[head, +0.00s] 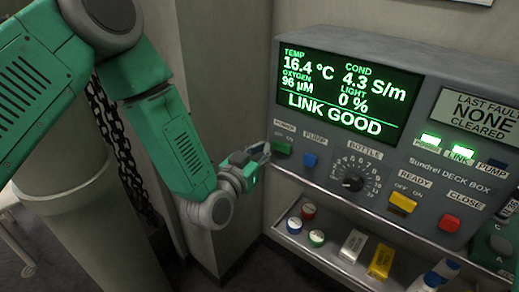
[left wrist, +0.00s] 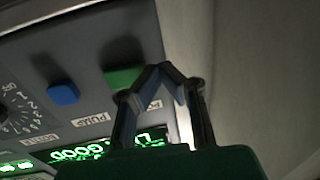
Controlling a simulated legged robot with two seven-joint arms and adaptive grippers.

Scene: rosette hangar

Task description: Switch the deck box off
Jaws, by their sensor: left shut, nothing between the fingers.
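The deck box (head: 330,150) is a grey console with its green-lit screen (head: 340,95) reading LINK GOOD. Its POWER and LINK lamps glow green. The green power switch (head: 283,147) sits at the panel's left end, under an OFF/ON label; in the left wrist view it is the green block (left wrist: 124,77). My left gripper (head: 264,150) is shut and empty, just left of the switch. In the left wrist view its fingertips (left wrist: 163,76) meet close beside the green switch, partly overlapping its edge; I cannot tell whether they touch. My right gripper is not in view.
A blue pump switch (head: 309,160) and a bottle dial (head: 353,184) are right of the power switch. Yellow ready (head: 402,203) and red close (head: 449,223) controls are farther right. A wall pillar stands behind the left arm.

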